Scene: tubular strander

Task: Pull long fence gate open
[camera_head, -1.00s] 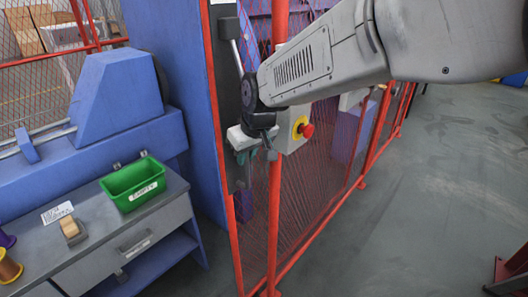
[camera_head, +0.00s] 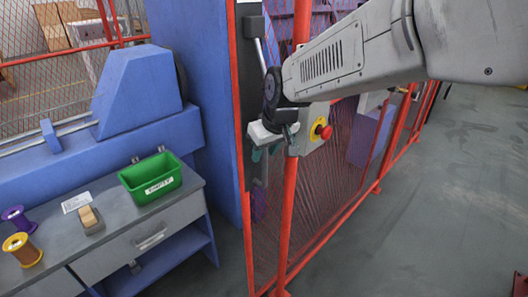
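The long fence gate is a red-framed mesh panel (camera_head: 335,190) that runs from the red post (camera_head: 288,215) back to the right. A narrow red-framed mesh section (camera_head: 262,225) stands left of that post, beside the blue machine wall. My gripper (camera_head: 272,150) is at the narrow section, just left of the post, under the end of my grey arm. Its fingers point down and are small and partly hidden, so I cannot tell whether they hold anything. A grey lever handle (camera_head: 261,55) shows above the gripper on a dark plate.
A grey box with a red emergency stop button (camera_head: 322,129) is right of the gripper. A workbench (camera_head: 110,215) at left bears a green bin (camera_head: 151,180), a brown-topped block (camera_head: 90,219) and thread spools (camera_head: 21,249). The grey floor (camera_head: 440,200) at right is open.

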